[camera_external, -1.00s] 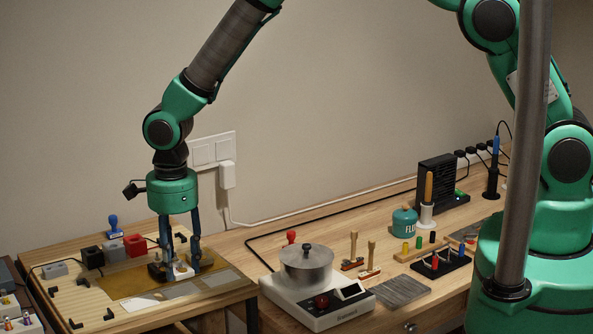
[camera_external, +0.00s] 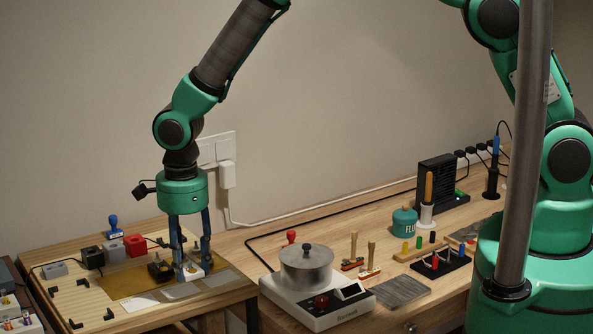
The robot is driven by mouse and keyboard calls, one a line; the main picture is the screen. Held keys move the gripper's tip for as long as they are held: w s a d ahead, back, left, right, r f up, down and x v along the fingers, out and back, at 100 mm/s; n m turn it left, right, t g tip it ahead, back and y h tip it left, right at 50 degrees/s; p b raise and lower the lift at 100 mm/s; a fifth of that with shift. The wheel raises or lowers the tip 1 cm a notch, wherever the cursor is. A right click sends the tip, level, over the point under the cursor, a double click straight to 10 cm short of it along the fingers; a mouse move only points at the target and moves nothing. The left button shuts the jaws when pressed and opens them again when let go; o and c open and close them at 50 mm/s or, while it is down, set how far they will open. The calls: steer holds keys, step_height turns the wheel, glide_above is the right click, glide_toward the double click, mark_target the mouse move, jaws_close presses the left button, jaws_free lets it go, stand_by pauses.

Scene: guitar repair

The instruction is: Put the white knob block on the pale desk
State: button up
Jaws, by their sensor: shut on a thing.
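The white knob block (camera_external: 193,273) is a small white piece near the right part of the left wooden work table (camera_external: 142,243). My gripper (camera_external: 192,268) points straight down, with its dark blue fingers shut on the block. The fingers partly hide it. I cannot tell whether the block touches the surface below or is slightly above it. The longer wooden desk (camera_external: 240,246) stands to the right. Both tops are light wood, and I cannot tell which one is the pale desk.
A black block (camera_external: 161,270) stands just left of my gripper. Black, grey and red blocks (camera_external: 135,245) stand behind it to the left. On the right desk, a scale (camera_external: 318,300) with a metal pot (camera_external: 306,266) stands near the left end.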

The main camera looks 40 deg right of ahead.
stand_by(0.4)
